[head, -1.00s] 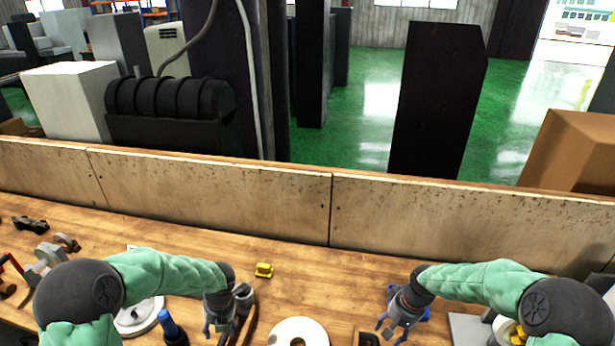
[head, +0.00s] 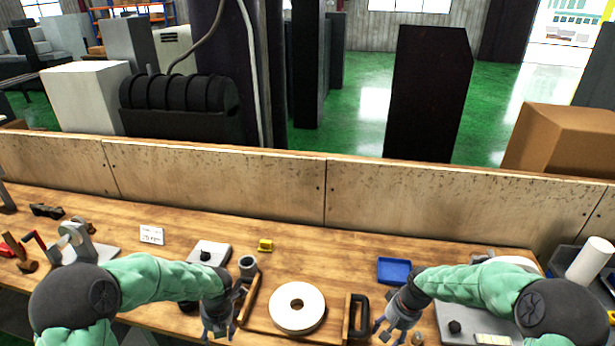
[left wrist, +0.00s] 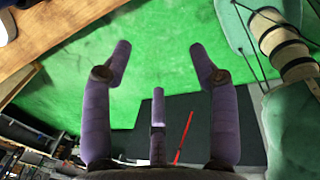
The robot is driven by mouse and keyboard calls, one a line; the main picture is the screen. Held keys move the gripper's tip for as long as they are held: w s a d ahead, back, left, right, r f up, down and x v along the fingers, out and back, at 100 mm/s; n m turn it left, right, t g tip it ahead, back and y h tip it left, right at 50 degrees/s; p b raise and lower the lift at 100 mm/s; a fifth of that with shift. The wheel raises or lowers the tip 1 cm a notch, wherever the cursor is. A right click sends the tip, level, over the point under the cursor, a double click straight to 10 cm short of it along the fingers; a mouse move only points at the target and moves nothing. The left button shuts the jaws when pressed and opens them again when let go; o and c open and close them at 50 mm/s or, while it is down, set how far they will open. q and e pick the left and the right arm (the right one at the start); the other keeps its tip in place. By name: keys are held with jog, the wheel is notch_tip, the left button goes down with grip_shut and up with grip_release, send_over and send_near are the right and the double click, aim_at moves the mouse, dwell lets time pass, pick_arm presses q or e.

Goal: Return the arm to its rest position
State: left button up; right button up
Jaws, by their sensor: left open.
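My left gripper (head: 220,322) hangs by the near edge of the wooden bench (head: 225,222) in the head view, left of a white grinding wheel (head: 297,306). In the left wrist view its purple fingers (left wrist: 158,62) are spread apart with nothing between them, and green floor shows beyond. My right gripper (head: 390,332) is low on the right in the head view, its fingers apart and no object seen in them. Both arms are bent at the front of the bench.
A grey cup (head: 248,265), yellow block (head: 265,245), blue tray (head: 394,270) and white sign (head: 151,235) stand on the bench. Bare wood lies between.

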pick_arm(q)
jog(key=s+d+f+m+h, duration=0.3)
jog(key=s+d+f+m, duration=0.6)
jog(key=m, duration=0.7)
jog(key=s+d+f+m+h, duration=0.3)
jog(key=s+d+f+m, duration=0.55)
jog(key=m, duration=0.75)
pick_arm(e)
jog(key=s+a+f+y, duration=0.2)
jog(key=s+a+f, duration=0.7)
jog(key=f, duration=0.4)
jog(key=s+a+f, duration=0.2)
jog(key=s, duration=0.4)
jog(key=s+a+f, duration=0.2)
jog(key=s+f, duration=0.1)
jog(key=s, duration=0.3)
pick_arm(q)
notch_tip(320, 180, down, 11)
jog(key=s+a+b, duration=0.2)
jog(key=b, duration=0.9)
jog(key=shift+s, duration=0.3)
pick_arm(e)
notch_tip(320, 180, down, 11)
jog(key=shift+w+r, duration=0.2)
jog(key=shift+w, duration=0.15)
